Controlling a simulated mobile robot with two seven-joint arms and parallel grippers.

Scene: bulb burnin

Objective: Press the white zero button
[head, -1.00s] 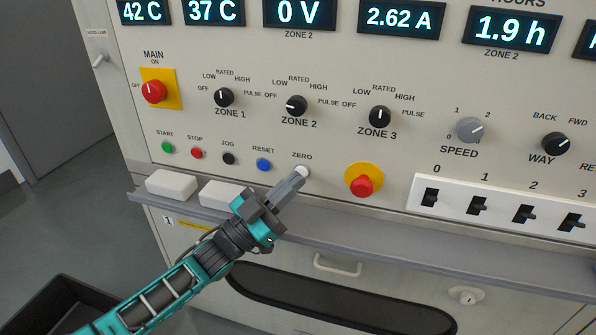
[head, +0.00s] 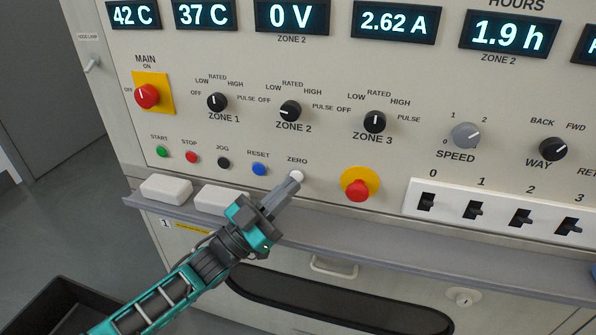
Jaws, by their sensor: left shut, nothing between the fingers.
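The white zero button (head: 297,176) is on the panel under the ZERO label, right of the blue reset button. My left gripper (head: 294,183) is shut and empty. Its fingertips overlap the lower part of the button in the head view. I cannot tell whether they touch it or whether it is pushed in. My right gripper is not in view.
Close by are the blue reset button (head: 259,169) on the left and a red mushroom button (head: 358,190) on a yellow disc on the right. A grey ledge (head: 350,228) runs below, with two white blocks on it. A white switch strip (head: 500,211) is at the right.

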